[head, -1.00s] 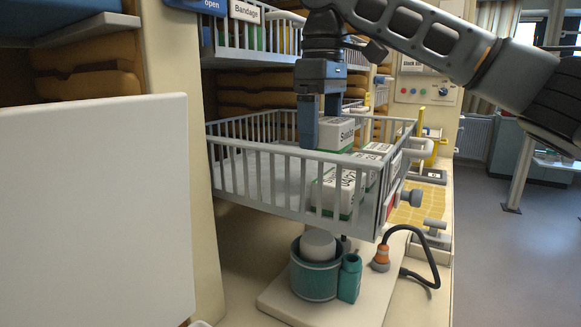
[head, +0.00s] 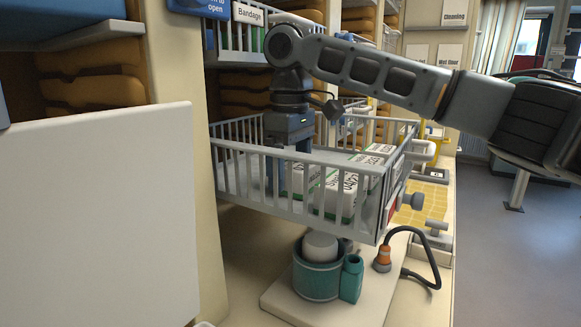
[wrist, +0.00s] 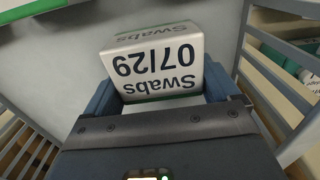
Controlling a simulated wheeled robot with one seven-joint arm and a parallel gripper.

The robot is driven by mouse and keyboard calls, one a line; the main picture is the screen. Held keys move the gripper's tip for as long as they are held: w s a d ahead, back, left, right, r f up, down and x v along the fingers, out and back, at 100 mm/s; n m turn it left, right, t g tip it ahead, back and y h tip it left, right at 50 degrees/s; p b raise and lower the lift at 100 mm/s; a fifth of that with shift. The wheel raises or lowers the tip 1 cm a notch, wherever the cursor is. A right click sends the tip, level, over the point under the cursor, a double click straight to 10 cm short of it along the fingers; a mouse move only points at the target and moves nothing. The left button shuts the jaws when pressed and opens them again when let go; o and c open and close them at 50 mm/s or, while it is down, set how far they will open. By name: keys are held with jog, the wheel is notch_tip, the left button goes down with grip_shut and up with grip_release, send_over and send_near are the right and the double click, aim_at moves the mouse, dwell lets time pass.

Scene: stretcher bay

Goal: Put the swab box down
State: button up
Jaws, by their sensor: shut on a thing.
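The swab box (wrist: 156,68) is white with green edging, and its face reads "Swabs 07/29" upside down in the wrist view. My gripper (wrist: 160,98) is shut on it, one blue finger at each side. In the head view my gripper (head: 288,170) points down inside the wire basket (head: 285,203). The held box (head: 304,182) is low in the basket, left of other white boxes (head: 343,195). Basket bars partly hide it, and I cannot tell whether its underside touches the basket floor.
More white boxes (head: 372,160) stand at the basket's right. The basket floor is clear on the left. An upper basket (head: 235,45) with a "Bandage" label hangs above. A teal pot (head: 318,270) and a small teal bottle (head: 352,280) stand below.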

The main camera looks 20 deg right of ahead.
jog(key=shift+f, duration=0.1)
jog(key=o, duration=0.8)
notch_tip(320, 180, up, 12)
jog(key=shift+r, duration=0.15)
